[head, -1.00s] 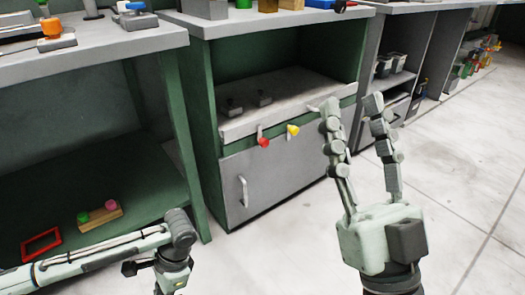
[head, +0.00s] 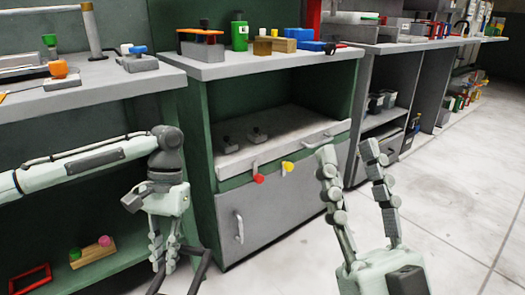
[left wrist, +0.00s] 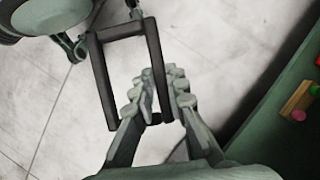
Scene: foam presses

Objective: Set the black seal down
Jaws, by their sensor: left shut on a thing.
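The black seal, a black rectangular frame (head: 200,272), hangs partly in view at the bottom edge of the head view. My left gripper (head: 164,264) points down and is shut on one side of it. In the left wrist view the black seal (left wrist: 101,85) is tilted, with its open middle over the pale floor. The left fingers (left wrist: 155,98) close on its near end and partly hide it. My right gripper (head: 349,155) is open and empty, pointing up in front of the grey cabinet.
A red frame (head: 30,280) and a wooden block with knobs (head: 92,252) lie on the green lower shelf at left. The worktop (head: 90,92) above holds tools. The grey cabinet (head: 262,215) stands in the middle. The floor at right is clear.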

